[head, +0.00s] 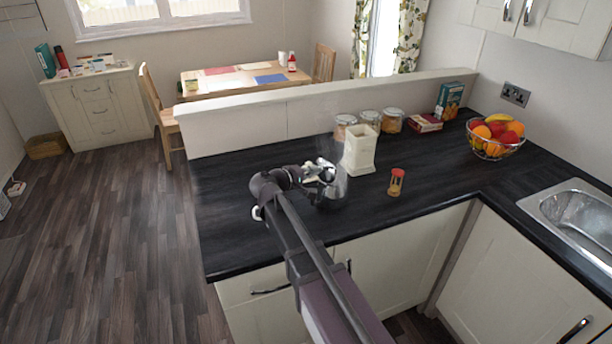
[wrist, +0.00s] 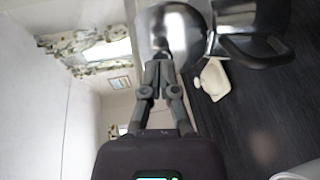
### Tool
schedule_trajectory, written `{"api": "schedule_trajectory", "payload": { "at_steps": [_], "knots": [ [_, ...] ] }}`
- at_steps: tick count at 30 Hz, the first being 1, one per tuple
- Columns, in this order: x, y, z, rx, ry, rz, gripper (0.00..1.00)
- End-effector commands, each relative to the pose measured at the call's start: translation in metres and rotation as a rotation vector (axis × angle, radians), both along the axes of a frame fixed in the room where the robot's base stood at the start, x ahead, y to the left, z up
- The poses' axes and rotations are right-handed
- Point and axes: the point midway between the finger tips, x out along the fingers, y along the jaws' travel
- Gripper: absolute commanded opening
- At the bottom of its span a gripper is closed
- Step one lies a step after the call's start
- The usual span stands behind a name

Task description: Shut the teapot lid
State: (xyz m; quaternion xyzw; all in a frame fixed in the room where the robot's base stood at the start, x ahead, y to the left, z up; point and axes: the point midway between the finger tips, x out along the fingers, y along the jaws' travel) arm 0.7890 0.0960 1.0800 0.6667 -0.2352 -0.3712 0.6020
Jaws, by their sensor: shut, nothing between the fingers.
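The shiny metal teapot (head: 336,194) stands on the dark worktop, partly hidden behind my gripper (head: 322,172). In the wrist view its body (wrist: 250,14) is at the top right, with the dark handle (wrist: 262,50) below it. The round, shiny lid (wrist: 186,28) shows to the left of the body, with a dark knob. How far open the lid stands is unclear. My gripper (wrist: 158,66) is shut and empty, its fingertips close to the lid and knob. I cannot tell whether they touch.
A cream canister (head: 361,149) stands close behind the teapot, and a red-capped jar (head: 396,183) to its right. Several glass jars (head: 370,118) line the low wall. A fruit bowl (head: 495,137) and sink (head: 576,212) are farther right. The worktop left of the teapot is clear.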

Motion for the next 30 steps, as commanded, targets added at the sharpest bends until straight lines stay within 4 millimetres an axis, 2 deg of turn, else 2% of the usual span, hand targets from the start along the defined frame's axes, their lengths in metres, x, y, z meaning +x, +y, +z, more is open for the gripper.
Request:
{"api": "schedule_trajectory", "payload": {
  "at_steps": [20, 26, 30],
  "knots": [
    [0.004, -0.007, 0.0, 0.005, 0.003, -0.002, 0.0],
    [0.006, -0.016, 0.002, 0.023, 0.018, -0.012, 0.0],
    [0.009, -0.03, 0.004, 0.048, 0.038, -0.027, 0.0]
  ]
}}
